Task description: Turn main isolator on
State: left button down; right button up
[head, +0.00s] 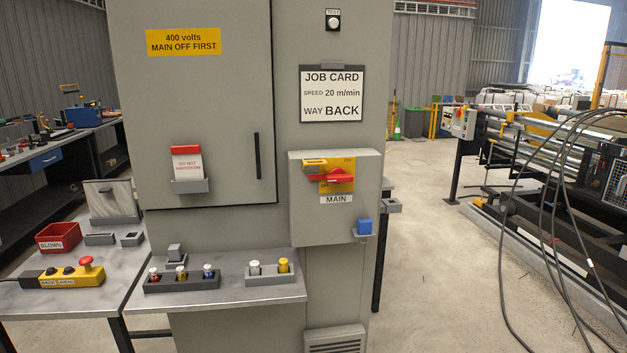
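The main isolator is a red rotary handle (331,177) on a yellow plate (347,187), on a grey box at the right of the cabinet front. The handle lies roughly horizontal. A "MAIN" label (336,199) sits below it. A yellow-orange piece (315,164) sits at the plate's upper left, just above the handle. A blue block (364,226), possibly a padlock, rests on a small bracket at the box's lower right. Neither of my grippers shows in the head view.
A grey shelf (215,297) with several fuse-like parts in holders juts out below the cabinet door. A yellow pendant (72,276) and a red "BLOWN" bin (58,238) are on the left bench. A job card (332,94) hangs above the isolator. Cables hang at right.

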aim_at(337, 175)
jog(key=u, duration=0.1)
jog(key=i, duration=1)
